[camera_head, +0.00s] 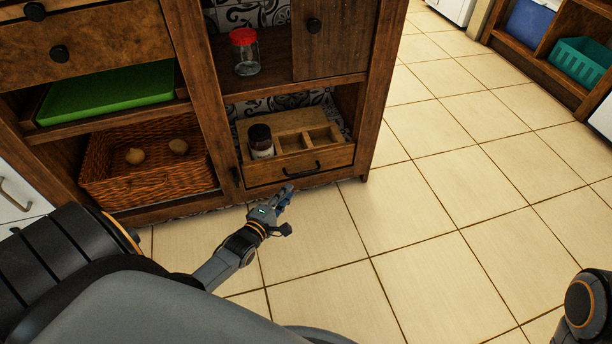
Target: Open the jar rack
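My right gripper is out of view; only part of the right arm shows at the lower right edge.
A red-lidded glass jar (244,52) stands on the shelf above. A wicker basket (150,183) with two round items and a green board (108,93) are to the left. Open tiled floor (450,200) lies right of the cabinet. Another shelf with a teal basket (582,60) is at upper right.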

